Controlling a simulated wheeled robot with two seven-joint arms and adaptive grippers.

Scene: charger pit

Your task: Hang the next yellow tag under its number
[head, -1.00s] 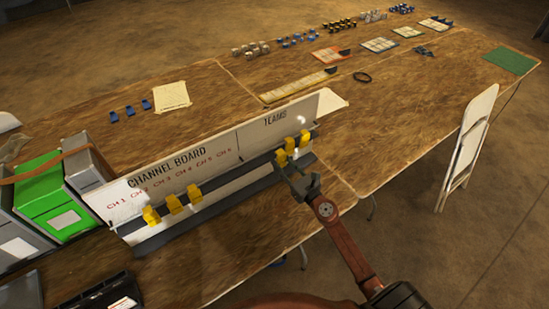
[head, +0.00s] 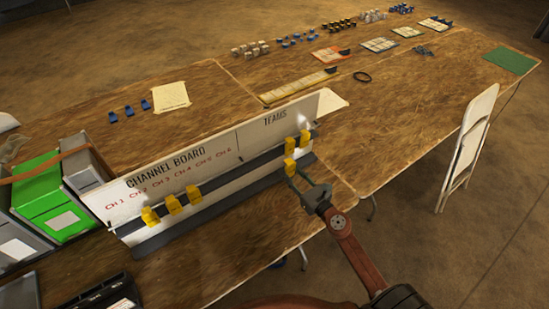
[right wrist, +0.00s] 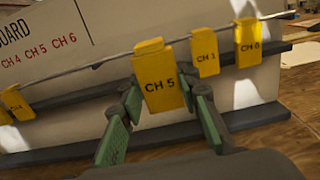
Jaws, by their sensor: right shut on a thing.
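My right gripper (head: 293,178) is shut on a yellow tag (head: 290,166) marked CH 5, seen large between the fingers in the right wrist view (right wrist: 159,85). The held tag appears in front of the channel board (head: 170,188), below its TEAMS section. Two other yellow tags hang at the board's right part: one reads CH 1 (right wrist: 205,55), the other's number is hard to read (right wrist: 248,43). Three yellow tags, including one at far left (head: 150,216), hang under the red CH numbers. My left gripper is not in view.
Grey and green bins (head: 55,205) stand at the board's left end. A folding chair (head: 468,150) stands right of the table. The far table holds papers, blue pieces and several small blocks. Table surface in front of the board's right part is fairly clear.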

